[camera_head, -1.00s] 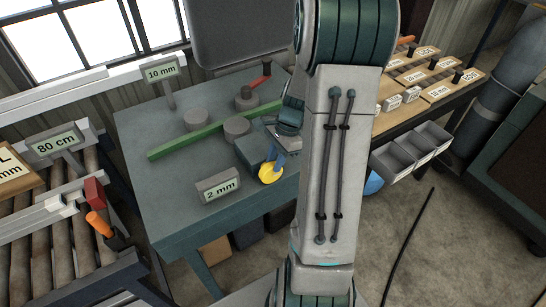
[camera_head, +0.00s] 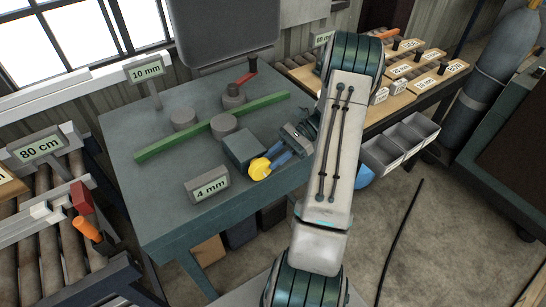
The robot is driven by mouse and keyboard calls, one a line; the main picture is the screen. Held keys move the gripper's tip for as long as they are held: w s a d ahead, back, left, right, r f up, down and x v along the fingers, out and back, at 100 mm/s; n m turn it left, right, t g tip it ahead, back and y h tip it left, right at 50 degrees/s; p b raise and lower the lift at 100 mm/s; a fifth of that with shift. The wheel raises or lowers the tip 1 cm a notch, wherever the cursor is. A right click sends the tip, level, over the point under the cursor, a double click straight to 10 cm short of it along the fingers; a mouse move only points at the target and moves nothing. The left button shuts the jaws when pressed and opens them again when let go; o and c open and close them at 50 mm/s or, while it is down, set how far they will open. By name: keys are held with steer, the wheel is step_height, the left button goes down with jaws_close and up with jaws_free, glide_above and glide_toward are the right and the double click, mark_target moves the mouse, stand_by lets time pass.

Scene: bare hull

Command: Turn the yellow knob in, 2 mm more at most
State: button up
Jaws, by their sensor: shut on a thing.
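The yellow knob (camera_head: 259,168) sits at the front of a grey-green block (camera_head: 245,148) on the bench. My gripper (camera_head: 270,164) reaches it from the right with blue fingers and is shut on the knob. My arm stands to the right of it. A small display (camera_head: 208,186) to the left of the knob reads 4 mm.
A sign (camera_head: 147,70) at the back reads 10 mm. The bench's front left is clear.

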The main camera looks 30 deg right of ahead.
steer(key=shift+d+f+y+b, duration=0.15)
steer(key=shift+f+y+b, duration=0.35)
steer(key=shift+y, duration=0.6)
steer(key=o, duration=0.7)
step_height(320, 180, up, 4)
steer(key=shift+b, duration=0.45)
steer(key=s+d+r, duration=0.7)
steer(key=s, duration=0.2)
steer(key=shift+s+b, duration=0.15)
steer(key=shift+b, duration=0.15)
